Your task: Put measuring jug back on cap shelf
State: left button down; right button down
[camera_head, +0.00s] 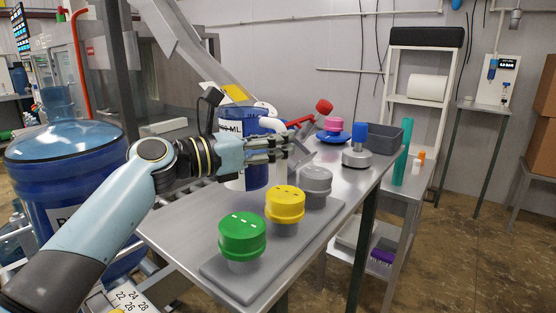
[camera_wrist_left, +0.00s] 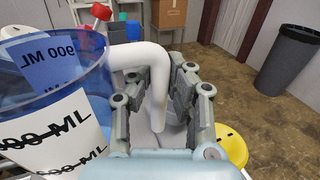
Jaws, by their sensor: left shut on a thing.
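The measuring jug (camera_head: 232,128) is a translucent blue vessel with a white label and a white handle (camera_head: 268,112). My left gripper (camera_head: 282,148) is shut on that handle, in front of the jug in the head view. In the left wrist view the jug (camera_wrist_left: 55,100) fills the left side, and its white handle (camera_wrist_left: 158,75) passes between my fingers. The jug looks upright; whether its base touches the metal table (camera_head: 185,215) is unclear. A grey board (camera_head: 222,275) on the table carries a green cap (camera_head: 242,234), a yellow cap (camera_head: 285,204) and a grey cap (camera_head: 316,180). My right gripper is out of view.
Farther along the table are a pink cap (camera_head: 333,124) on a blue dish, a blue-topped device (camera_head: 357,157) and a grey bin (camera_head: 375,138). A teal cylinder (camera_head: 401,165) stands on a side stand. A large blue drum (camera_head: 62,150) is at left.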

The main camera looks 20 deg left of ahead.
aim_at(278, 172)
pick_arm(q)
notch_tip(278, 172, down, 3)
jog(key=shift+r, duration=0.2)
jog(key=shift+f, duration=0.2)
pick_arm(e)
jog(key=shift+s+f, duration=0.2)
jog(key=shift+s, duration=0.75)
pick_arm(q)
jog(key=shift+f, duration=0.15)
jog(key=c, duration=1.3)
grip_release()
jog(key=shift+s, duration=0.1)
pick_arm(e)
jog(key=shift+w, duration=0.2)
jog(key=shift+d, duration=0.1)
